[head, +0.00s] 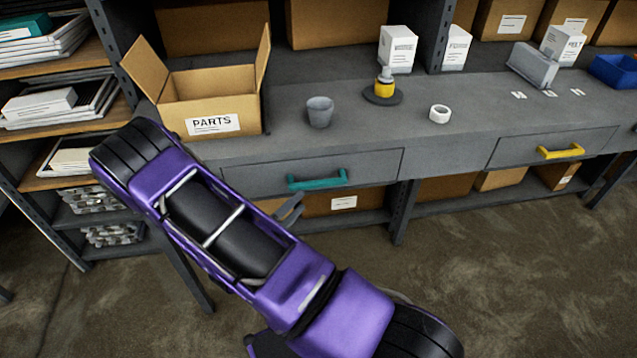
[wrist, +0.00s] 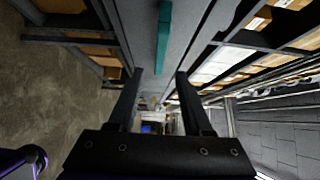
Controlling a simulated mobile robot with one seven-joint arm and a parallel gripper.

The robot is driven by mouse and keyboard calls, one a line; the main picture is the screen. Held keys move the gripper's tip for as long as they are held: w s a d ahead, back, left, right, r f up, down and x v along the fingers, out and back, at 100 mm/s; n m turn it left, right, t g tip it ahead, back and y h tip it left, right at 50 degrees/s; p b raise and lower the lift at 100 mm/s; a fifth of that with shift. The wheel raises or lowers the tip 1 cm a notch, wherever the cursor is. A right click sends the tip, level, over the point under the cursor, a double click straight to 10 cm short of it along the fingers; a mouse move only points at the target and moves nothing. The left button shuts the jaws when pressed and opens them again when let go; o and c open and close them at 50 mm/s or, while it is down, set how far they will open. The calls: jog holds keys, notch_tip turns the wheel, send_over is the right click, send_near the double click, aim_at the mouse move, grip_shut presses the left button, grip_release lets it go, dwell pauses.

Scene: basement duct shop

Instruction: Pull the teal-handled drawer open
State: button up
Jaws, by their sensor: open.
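The teal handle (head: 318,180) is on the front of a grey drawer (head: 375,168) under the bench top, left of centre in the head view. The drawer front looks flush with the bench, so it appears closed. My gripper (head: 290,208) shows only in part, just below the handle's left end; my purple arm hides the rest. In the wrist view the two dark fingers of my gripper (wrist: 159,74) are apart with nothing between them. The teal handle (wrist: 163,40) lies above the fingertips there, outside the gap.
A second drawer with a yellow handle (head: 561,151) is at the right. On the bench top (head: 380,125) stand an open PARTS box (head: 215,98), a grey cup (head: 320,111), a white tape roll (head: 440,113) and a yellow item on a dark disc. The floor in front is clear.

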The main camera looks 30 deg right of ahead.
aim_at(315, 186)
jog(key=x, duration=0.9)
jog(key=shift+w+d, duration=0.1)
jog(key=shift+d, duration=0.15)
grip_shut()
dwell(1.0)
